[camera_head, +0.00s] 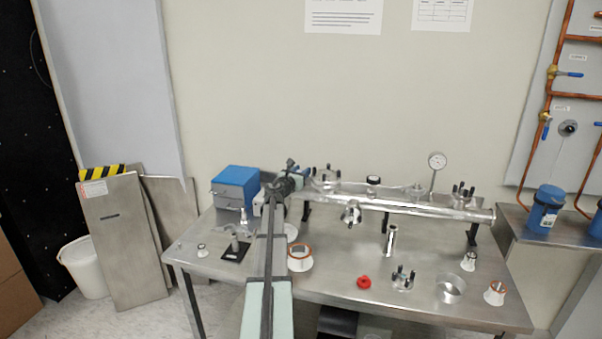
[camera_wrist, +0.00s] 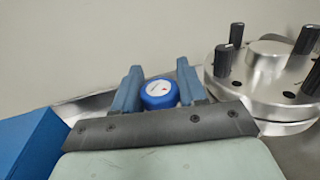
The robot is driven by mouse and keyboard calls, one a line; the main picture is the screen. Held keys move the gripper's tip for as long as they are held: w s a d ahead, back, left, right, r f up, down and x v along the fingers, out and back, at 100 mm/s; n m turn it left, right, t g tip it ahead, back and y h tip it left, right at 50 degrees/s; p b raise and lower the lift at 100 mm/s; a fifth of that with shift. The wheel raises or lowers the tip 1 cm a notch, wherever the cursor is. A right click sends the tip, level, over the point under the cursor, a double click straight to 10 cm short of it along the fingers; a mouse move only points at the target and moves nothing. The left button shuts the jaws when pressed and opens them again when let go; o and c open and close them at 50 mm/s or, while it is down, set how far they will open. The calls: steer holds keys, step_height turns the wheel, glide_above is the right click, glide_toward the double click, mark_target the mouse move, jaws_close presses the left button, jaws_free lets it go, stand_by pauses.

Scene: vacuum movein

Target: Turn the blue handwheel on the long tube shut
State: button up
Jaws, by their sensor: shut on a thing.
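The blue handwheel (camera_wrist: 158,94) shows in the wrist view as a round blue knob with a pale label on its top. It sits between the two blue fingers of my gripper (camera_wrist: 158,82), which is shut on it. In the head view my gripper (camera_head: 291,168) is at the left end of the long tube (camera_head: 400,206), a shiny metal pipe lying across the back of the table. My gripper and arm hide the handwheel there. How far the handwheel is turned cannot be told.
A flange with black knobs (camera_wrist: 265,75) stands close to the right of my gripper. A blue box (camera_head: 235,187) is close on the left. A pressure gauge (camera_head: 437,160) rises from the tube. Several loose fittings, including a red cap (camera_head: 364,282), lie on the metal table (camera_head: 330,285).

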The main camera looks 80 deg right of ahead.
steer(key=m+g+y, duration=0.1)
steer(key=m+g, duration=0.2)
steer(key=g, duration=0.1)
steer(key=shift+s, duration=0.1)
steer(key=shift+s+a+m+g+y, duration=0.15)
steer(key=shift+m+g+y, duration=0.65)
steer(key=shift+g, duration=0.5)
steer(key=o, duration=1)
steer(key=shift+c, duration=0.2)
steer(key=shift+s+a, duration=0.1)
steer(key=shift+s, duration=0.1)
steer(key=shift+n+t, duration=0.3)
steer(key=shift+t, duration=0.1)
